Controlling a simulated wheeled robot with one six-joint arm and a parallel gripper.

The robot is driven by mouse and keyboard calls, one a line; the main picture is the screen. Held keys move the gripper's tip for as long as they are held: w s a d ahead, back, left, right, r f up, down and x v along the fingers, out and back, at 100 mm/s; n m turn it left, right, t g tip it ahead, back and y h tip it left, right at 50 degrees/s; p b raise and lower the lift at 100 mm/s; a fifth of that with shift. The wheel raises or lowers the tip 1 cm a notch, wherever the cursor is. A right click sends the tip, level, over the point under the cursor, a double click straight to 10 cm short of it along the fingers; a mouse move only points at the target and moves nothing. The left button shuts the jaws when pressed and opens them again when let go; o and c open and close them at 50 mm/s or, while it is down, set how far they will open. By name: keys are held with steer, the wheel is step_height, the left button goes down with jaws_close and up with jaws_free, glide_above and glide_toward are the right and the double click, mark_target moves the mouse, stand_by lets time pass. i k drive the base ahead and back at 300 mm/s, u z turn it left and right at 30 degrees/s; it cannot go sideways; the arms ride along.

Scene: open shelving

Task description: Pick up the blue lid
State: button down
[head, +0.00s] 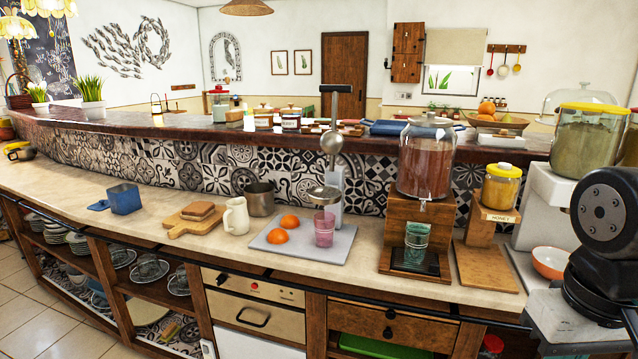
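The blue lid (98,205) is a small flat piece lying on the light counter, toward the left of the head view. It is to the left of an open blue square container (125,199), close to it. Nothing appears to lie on the lid. My gripper is not in view.
The long counter (70,184) has free room left of the lid. A raised dark ledge runs behind, above patterned tiles.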

mark_target(102, 205)
steer(key=u, duration=1.3)
